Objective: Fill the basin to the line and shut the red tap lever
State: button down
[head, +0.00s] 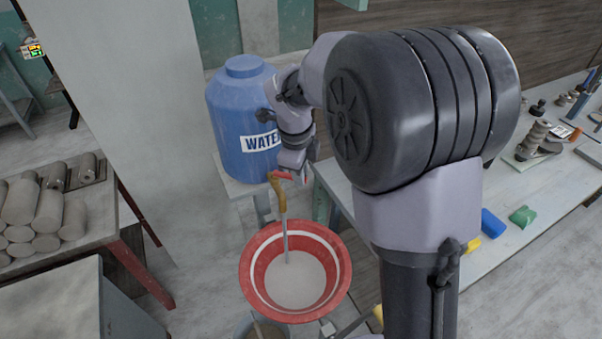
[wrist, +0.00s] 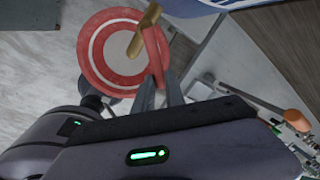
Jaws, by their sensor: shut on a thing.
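The blue water barrel (head: 238,112) stands on a light stand, with a brass tap (head: 279,192) low on its front. The red tap lever (head: 282,175) sits on top of the tap; it also shows in the wrist view (wrist: 153,52). My gripper (head: 293,173) is shut on the lever's end; its fingers show in the wrist view (wrist: 160,88). A pale stream (head: 285,237) runs from the tap into the red basin (head: 255,290) below. A pale surface fills the basin's lower part. A white line rings the inner wall, with red wall showing between line and surface.
A bucket (head: 262,328) stands partly hidden below the basin. Clay rolls (head: 40,210) are stacked on a table at left. A long bench (head: 500,250) at right holds a blue block (head: 493,223), a green block (head: 522,216) and tools. My arm hides part of the bench.

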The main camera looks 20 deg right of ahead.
jog(key=c, duration=1.4)
grip_release()
jog(key=s+r+p, duration=0.1)
jog(key=r, duration=0.4)
jog(key=s+a+r+p, duration=0.1)
jog(key=r+p, duration=0.1)
jog(key=r, duration=0.4)
jog(key=s+a+r+p, duration=0.1)
jog(key=r, duration=0.5)
